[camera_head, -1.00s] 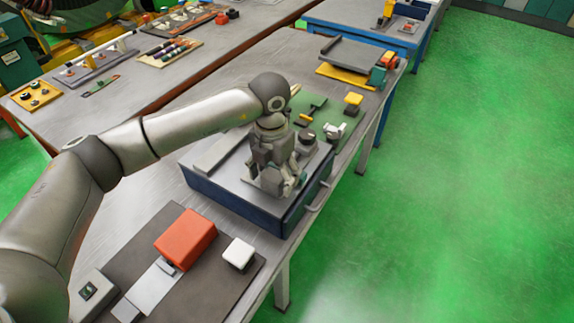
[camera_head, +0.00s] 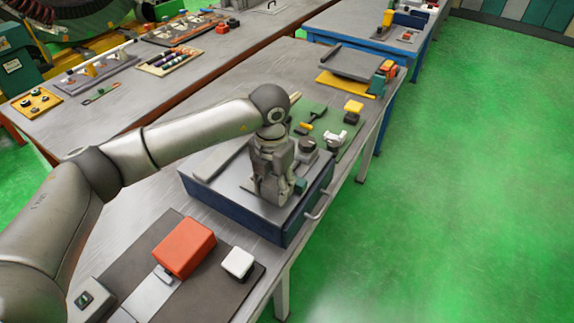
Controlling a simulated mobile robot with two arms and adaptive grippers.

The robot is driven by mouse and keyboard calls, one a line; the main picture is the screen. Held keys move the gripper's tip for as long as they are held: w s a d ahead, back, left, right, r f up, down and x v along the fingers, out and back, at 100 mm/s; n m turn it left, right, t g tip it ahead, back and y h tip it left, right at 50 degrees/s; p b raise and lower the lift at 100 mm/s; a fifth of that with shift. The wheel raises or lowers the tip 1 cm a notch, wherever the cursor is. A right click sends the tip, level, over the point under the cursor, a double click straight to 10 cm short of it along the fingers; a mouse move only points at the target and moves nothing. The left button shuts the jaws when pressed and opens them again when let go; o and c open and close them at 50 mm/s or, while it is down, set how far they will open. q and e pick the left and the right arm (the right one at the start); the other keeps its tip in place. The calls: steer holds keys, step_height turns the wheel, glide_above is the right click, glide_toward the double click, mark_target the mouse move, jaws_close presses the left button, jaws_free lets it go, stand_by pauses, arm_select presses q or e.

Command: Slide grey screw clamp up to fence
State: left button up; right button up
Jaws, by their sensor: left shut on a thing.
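My left gripper (camera_head: 274,198) points down over the grey top (camera_head: 237,187) of a blue-sided box, fingers low near the surface. It is shut on a grey piece, probably the screw clamp, which my gripper and wrist mostly hide. A small teal part (camera_head: 300,186) shows just right of the fingers; I cannot tell what it belongs to. A long grey bar, which looks like the fence (camera_head: 214,161), lies along the left side of the box top, apart from my gripper. My right gripper is not in view.
A dark round knob-like part (camera_head: 307,147) stands behind my gripper on the right. Behind it lies a green mat (camera_head: 310,113) with small tools. In front are an orange block (camera_head: 184,246) and a white-topped block (camera_head: 238,262).

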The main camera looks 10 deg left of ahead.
mark_target(246, 183)
arm_select(q)
steer(key=shift+a, duration=0.1)
steer(key=shift+w+a, duration=0.2)
steer(key=shift+a, duration=0.25)
steer(key=shift+w+a+b, duration=0.2)
steer(key=shift+a+b, duration=0.15)
steer(key=shift+a, duration=0.15)
steer(key=shift+w+a+b, duration=0.25)
steer(key=shift+w+a, duration=0.05)
steer(key=shift+a, duration=0.6)
steer(key=shift+w+a+b, duration=0.3)
steer(key=shift+w+a, duration=0.05)
steer(key=shift+a, duration=0.55)
steer(key=shift+w+a+b, duration=0.25)
steer(key=shift+w+a, duration=0.05)
steer(key=shift+a, duration=0.6)
steer(key=o, duration=1.4)
steer(key=shift+a, duration=0.2)
steer(key=o, duration=0.4)
steer(key=shift+o, duration=0.2)
steer(key=shift+d, duration=0.15)
